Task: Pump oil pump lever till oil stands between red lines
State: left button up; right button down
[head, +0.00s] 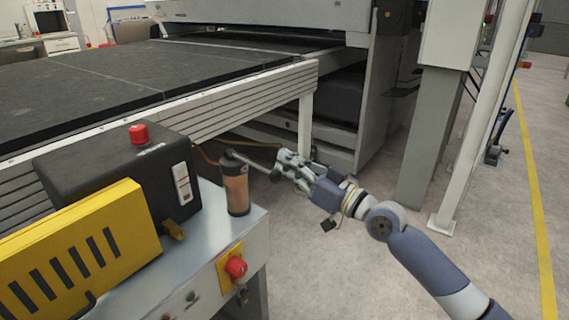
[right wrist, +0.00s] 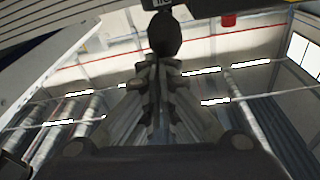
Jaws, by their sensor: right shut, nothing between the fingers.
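The oil pump's reservoir (head: 236,193) is a brownish cylinder with a dark cap, standing at the right edge of the metal cabinet. Its lever (head: 256,164) reaches out to the right and ends in a dark knob (head: 274,175). Red lines and the oil level are too small to tell. My right gripper (head: 281,157) is shut and empty, beside the lever's end. In the right wrist view the black knob (right wrist: 164,36) is just beyond the closed fingertips (right wrist: 158,62); I cannot tell whether they touch. My left gripper is not in view.
The metal cabinet (head: 256,218) carries a black box (head: 100,160) with a red button and a yellow slotted cover (head: 85,250). A red emergency knob (head: 236,266) is on its front. The conveyor (head: 150,75) lies behind. Open floor (head: 340,275) is to the right.

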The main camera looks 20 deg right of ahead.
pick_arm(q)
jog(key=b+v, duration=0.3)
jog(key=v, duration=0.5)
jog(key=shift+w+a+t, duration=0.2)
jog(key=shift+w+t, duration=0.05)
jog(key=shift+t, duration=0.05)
pick_arm(e)
jog(key=v, duration=0.9)
jog(key=shift+f, duration=0.3)
jog(key=shift+w+a+r, duration=0.1)
jog(key=shift+a, duration=0.05)
